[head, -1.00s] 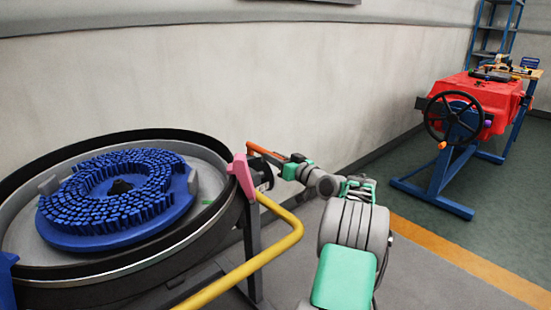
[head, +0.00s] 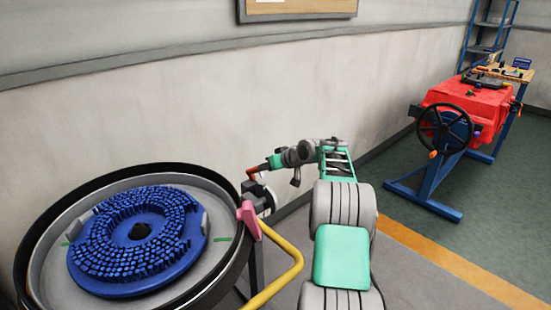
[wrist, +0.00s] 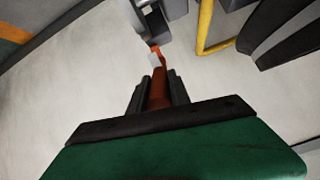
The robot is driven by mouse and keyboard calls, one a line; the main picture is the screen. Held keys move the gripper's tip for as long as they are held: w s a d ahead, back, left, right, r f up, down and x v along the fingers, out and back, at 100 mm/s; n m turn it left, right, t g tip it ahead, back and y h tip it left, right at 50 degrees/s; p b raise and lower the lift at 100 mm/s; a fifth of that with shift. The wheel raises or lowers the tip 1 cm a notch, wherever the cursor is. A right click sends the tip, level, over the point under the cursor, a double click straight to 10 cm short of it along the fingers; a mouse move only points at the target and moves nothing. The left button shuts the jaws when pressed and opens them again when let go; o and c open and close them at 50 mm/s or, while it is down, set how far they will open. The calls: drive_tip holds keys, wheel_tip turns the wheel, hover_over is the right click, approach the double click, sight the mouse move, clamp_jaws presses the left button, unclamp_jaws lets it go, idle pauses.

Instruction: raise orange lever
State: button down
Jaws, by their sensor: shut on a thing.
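The orange lever (head: 253,171) shows in the head view as a short orange bar above the valve at the right rim of the round tank (head: 31,237). My gripper (head: 268,165) is at its right end. In the wrist view my gripper (wrist: 157,80) is shut on the orange lever (wrist: 157,92), with one dark finger on each side. The lever runs from between the fingers toward a grey fitting (wrist: 172,10). The end of the lever nearest the palm is hidden by my gripper.
A pink part (head: 249,219) and a bent yellow rail (head: 290,272) lie just below the valve. A blue brush disc (head: 110,285) sits in the tank. The wall (head: 200,125) is close behind. A red machine with a black handwheel (head: 444,128) stands at the right.

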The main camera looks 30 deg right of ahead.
drive_tip(key=shift+w+a+r+g+p, duration=0.1)
drive_tip(key=shift+w+r+g+p, duration=0.45)
drive_tip(key=shift+p, duration=0.4)
drive_tip(key=c, duration=1.2)
unclamp_jaws()
drive_tip(key=v, duration=0.7)
drive_tip(key=shift+s, duration=0.4)
drive_tip(key=shift+r, duration=0.15)
